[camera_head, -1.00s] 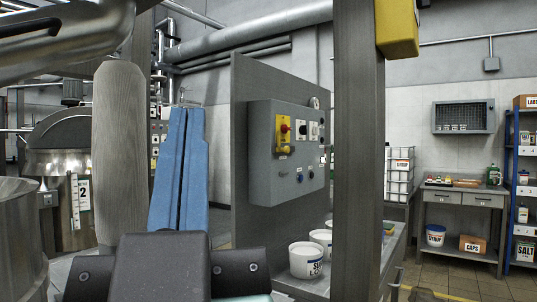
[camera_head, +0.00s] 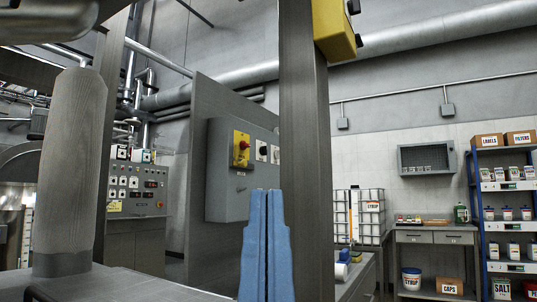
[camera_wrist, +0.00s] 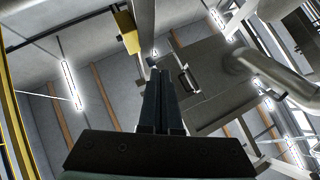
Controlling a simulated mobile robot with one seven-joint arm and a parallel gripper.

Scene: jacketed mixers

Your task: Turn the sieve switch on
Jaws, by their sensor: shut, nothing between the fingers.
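A grey control box (camera_head: 228,196) is fixed to a tall grey panel (camera_head: 201,120). On its face are a yellow plate with a red knob (camera_head: 241,149) and, to the right, white plates with dark knobs (camera_head: 262,151). Labels are too small to read, so I cannot tell which is the sieve switch. A grey post hides the box's right part and my fingers cover its lower part. My gripper (camera_head: 264,194) points up with its blue fingers together and empty, in front of the box and apart from the knobs. The fingers also show dark in the wrist view (camera_wrist: 159,75).
A thick grey post (camera_head: 305,150) stands just right of my gripper, with a yellow box (camera_head: 333,28) high on it. A wooden-grey column (camera_head: 72,170) is at left. Another control cabinet (camera_head: 135,190), a workbench (camera_head: 437,238) and blue shelves (camera_head: 476,205) stand farther back.

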